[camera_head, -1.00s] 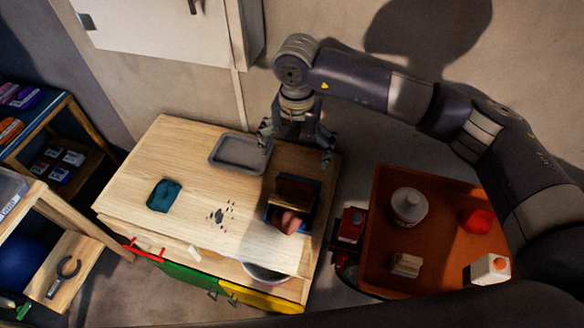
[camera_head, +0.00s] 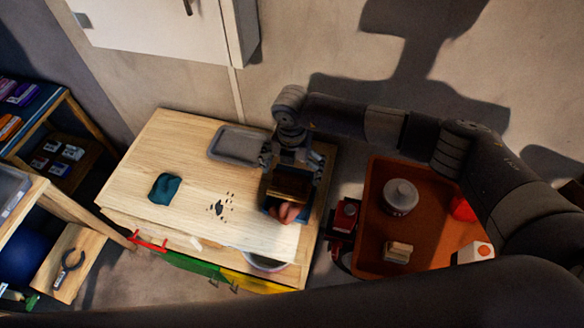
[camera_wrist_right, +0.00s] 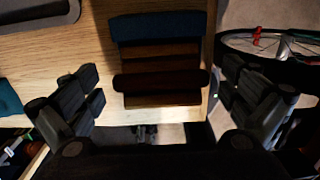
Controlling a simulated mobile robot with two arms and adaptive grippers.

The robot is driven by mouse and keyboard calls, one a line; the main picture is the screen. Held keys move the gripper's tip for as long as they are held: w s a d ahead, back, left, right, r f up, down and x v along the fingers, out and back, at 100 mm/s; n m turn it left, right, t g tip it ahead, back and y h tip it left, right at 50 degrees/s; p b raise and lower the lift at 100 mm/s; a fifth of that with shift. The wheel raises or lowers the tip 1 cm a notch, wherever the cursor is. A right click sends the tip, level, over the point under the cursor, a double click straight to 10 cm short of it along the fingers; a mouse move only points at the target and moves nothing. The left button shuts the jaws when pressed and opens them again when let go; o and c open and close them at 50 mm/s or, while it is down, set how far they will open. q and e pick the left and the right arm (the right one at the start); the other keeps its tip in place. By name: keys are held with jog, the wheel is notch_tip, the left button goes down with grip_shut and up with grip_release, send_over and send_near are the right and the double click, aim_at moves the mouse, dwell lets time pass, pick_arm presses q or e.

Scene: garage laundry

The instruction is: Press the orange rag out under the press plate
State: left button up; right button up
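The press is a small blue frame with a brown wooden plate (camera_head: 290,184) at the right end of the workbench. The orange rag (camera_head: 287,212) sticks out at the front below the plate; most of it is hidden. My right gripper (camera_head: 291,165) is over the press from behind. In the right wrist view the plate (camera_wrist_right: 160,98) with its dark bar (camera_wrist_right: 160,82) lies between the widely spread fingers of the right gripper (camera_wrist_right: 160,105), with a gap on each side. The orange rag does not show there. My left gripper is not in view.
A grey tray (camera_head: 238,144), a teal cloth (camera_head: 165,187) and dark specks (camera_head: 219,207) are on the bench (camera_head: 140,170). An orange cart tray (camera_head: 375,215) with a white container (camera_head: 400,196) stands at the right.

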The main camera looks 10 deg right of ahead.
jog(key=c, duration=1.2)
jog(key=w+g+b, duration=0.1)
jog(key=g+b, duration=0.1)
jog(key=b, duration=0.3)
jog(key=w+d+g+y+b, duration=0.1)
jog(key=w+g+b, duration=0.1)
jog(key=b, duration=0.3)
jog(key=w+g+y+b, duration=0.1)
jog(key=b, duration=0.4)
jog(key=shift+w+d+f+g, duration=0.2)
jog(key=shift+d+g, duration=0.2)
jog(key=shift+c, duration=0.2)
pick_arm(q)
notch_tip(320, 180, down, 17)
jog(key=b, duration=0.2)
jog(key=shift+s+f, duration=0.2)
pick_arm(e)
jog(key=shift+w+d+r+g+y, duration=0.15)
jog(key=shift+w+g+y, duration=0.15)
jog(key=shift+y, duration=0.1)
